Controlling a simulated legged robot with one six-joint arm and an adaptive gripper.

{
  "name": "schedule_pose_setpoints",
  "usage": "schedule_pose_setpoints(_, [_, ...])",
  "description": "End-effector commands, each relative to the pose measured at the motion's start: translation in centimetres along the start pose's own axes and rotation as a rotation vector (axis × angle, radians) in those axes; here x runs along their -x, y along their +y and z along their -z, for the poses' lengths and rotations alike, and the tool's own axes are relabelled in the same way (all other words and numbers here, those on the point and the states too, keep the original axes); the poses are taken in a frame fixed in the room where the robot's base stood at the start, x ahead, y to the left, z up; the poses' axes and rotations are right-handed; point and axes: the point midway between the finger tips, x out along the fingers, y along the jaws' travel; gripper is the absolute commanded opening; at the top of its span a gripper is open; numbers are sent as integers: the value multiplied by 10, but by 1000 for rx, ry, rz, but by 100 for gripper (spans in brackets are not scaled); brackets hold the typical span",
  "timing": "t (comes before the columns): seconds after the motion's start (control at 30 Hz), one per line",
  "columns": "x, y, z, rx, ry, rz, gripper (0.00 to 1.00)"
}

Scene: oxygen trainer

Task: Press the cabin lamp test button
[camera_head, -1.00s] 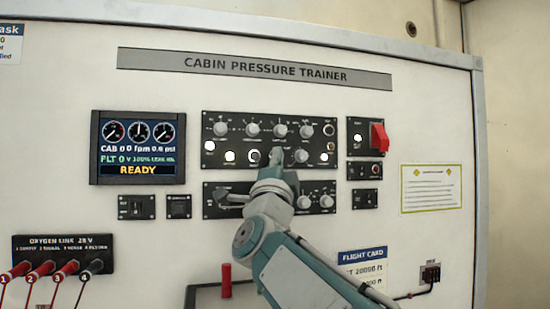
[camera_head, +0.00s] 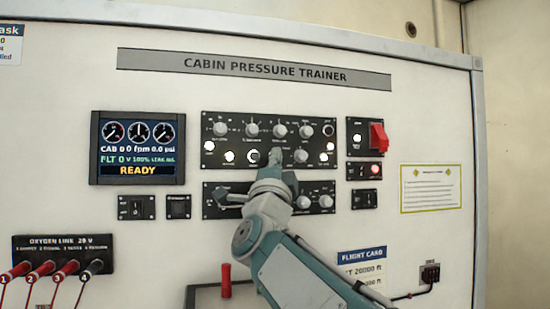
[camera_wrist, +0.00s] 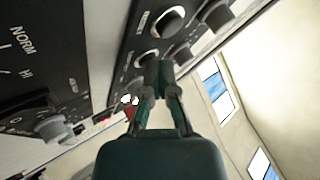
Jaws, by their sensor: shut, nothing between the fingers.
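The black upper control panel (camera_head: 268,116) has a row of knobs, with several lit white lamps and round controls below. The labels are too small for me to tell which control is the cabin lamp test button. My gripper (camera_head: 275,154) is shut and empty in front of the panel's lower middle, hiding part of it. In the wrist view, my gripper (camera_wrist: 158,76) has its fingertips together close to the panel face, with a large round knob (camera_wrist: 167,22) beyond them. I cannot tell whether the tips touch anything.
A lower knob panel (camera_head: 215,212) sits partly behind my arm. A red guarded switch (camera_head: 378,137) and a small panel with a red lamp (camera_head: 375,171) are to the right. The display (camera_head: 138,147) reads READY. Red-handled plugs (camera_head: 40,270) stick out at lower left.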

Motion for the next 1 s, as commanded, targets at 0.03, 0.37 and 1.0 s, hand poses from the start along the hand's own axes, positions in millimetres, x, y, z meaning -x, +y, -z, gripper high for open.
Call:
schedule_pose_setpoints(0.03, [1, 1, 0, 0, -2, -2, 0])
schedule_pose_setpoints(0.37, [12, -7, 7, 0, -2, -1, 0])
schedule_pose_setpoints(1.0, [31, -23, 22, -1, 0, 1, 0])
